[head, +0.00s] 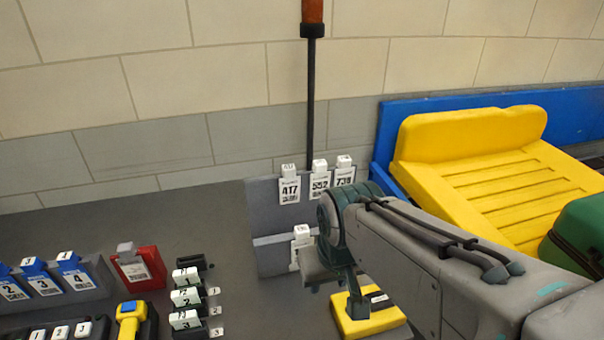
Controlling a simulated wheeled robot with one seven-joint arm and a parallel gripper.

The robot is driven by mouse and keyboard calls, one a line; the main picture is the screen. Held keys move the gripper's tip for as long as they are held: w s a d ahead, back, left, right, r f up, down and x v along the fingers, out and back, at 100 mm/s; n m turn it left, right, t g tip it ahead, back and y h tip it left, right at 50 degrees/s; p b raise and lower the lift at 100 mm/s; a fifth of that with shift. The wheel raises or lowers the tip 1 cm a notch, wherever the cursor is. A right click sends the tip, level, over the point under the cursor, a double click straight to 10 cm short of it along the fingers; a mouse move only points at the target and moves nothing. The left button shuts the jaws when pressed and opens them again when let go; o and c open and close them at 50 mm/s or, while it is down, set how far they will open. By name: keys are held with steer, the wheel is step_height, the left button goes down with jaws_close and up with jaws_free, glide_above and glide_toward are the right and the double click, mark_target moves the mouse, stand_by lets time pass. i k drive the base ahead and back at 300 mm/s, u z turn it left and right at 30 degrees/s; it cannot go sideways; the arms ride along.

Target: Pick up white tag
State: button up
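Three white tags with white clips hang on a grey upright board (265,200): one marked 417 (289,190), one that looks like 552 (319,185), and one at the right (343,180) partly hidden by my arm. A further white tag (301,243) hangs on the lower front panel of the same stand, partly covered by my wrist. My gripper (338,285) is at the end of my arm, just right of this lower tag in the picture. Its fingers do not show clearly, and I see no tag held in it.
A yellow block (385,320) lies beneath my wrist. At left are blue numbered tags (75,271), a red holder (138,268), a yellow-handled tool (130,318) and small numbered blocks (186,297). A yellow tray (500,190) and green case (580,235) stand right. Dark table is clear behind.

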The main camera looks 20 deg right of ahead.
mark_target(301, 233)
steer(key=u, duration=0.5)
steer(key=k, duration=1.2)
steer(key=i, duration=0.65)
steer(key=z, duration=0.5)
